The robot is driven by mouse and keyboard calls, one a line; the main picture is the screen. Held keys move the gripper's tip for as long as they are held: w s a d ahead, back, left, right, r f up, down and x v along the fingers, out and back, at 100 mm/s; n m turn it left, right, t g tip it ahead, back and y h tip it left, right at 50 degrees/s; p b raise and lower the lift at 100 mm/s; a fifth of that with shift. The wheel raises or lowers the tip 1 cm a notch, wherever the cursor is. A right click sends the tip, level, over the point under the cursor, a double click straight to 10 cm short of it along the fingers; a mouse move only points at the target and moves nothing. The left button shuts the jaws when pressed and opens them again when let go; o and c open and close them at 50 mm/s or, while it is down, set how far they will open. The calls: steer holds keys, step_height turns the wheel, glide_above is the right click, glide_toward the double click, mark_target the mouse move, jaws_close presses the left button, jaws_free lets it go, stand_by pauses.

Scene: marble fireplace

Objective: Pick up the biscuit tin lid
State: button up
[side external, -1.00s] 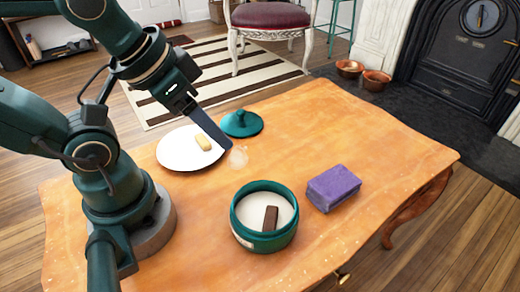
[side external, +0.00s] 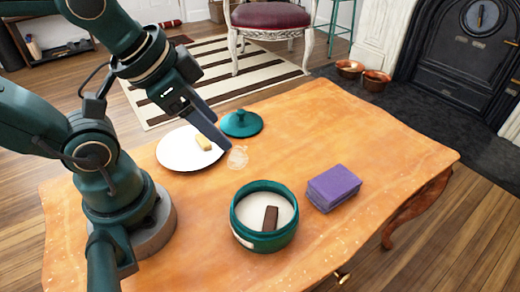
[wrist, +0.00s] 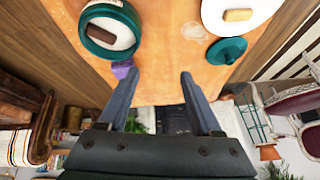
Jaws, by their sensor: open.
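The teal biscuit tin lid (side external: 242,124), round with a knob on top, lies on the wooden table just beyond the white plate. It also shows in the wrist view (wrist: 227,52), right of my fingers. My gripper (side external: 222,135) is above the table near the lid, tilted down, with nothing between its fingers. In the wrist view my gripper (wrist: 159,78) has its two fingers wide apart. The teal tin (side external: 264,232) stands open at the table's front, with a brown bar inside on a pale surface.
A white plate (side external: 176,155) with a yellowish biscuit (side external: 203,144) is left of the lid. A small clear glass object (side external: 238,158) stands in front of the lid. A purple block (side external: 333,188) lies right of the tin.

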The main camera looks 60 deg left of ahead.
steer(key=w+a+r+m+t+y, duration=0.1)
steer(key=w+a+r+m, duration=0.2)
steer(key=w+m, duration=0.5)
steer(key=m+g+y, duration=0.2)
steer(key=m+y, duration=0.1)
steer(key=m, duration=1.2)
glide_toward(241, 111)
steer(key=w+d+r, duration=0.2)
steer(key=w, duration=0.1)
steer(key=a+f, duration=0.1)
steer(key=f, duration=0.1)
steer(key=a+f+g, duration=0.1)
steer(key=f, duration=0.1)
steer(key=a+f+g, duration=0.1)
steer(key=f, duration=0.1)
steer(key=shift+a+h, duration=0.3)
steer(key=shift+a, duration=0.1)
steer(key=shift+s+a+f, duration=0.1)
steer(key=shift+a+f, duration=0.1)
steer(key=shift+f, duration=0.1)
steer(key=shift+x, duration=2.25)
jaws_close()
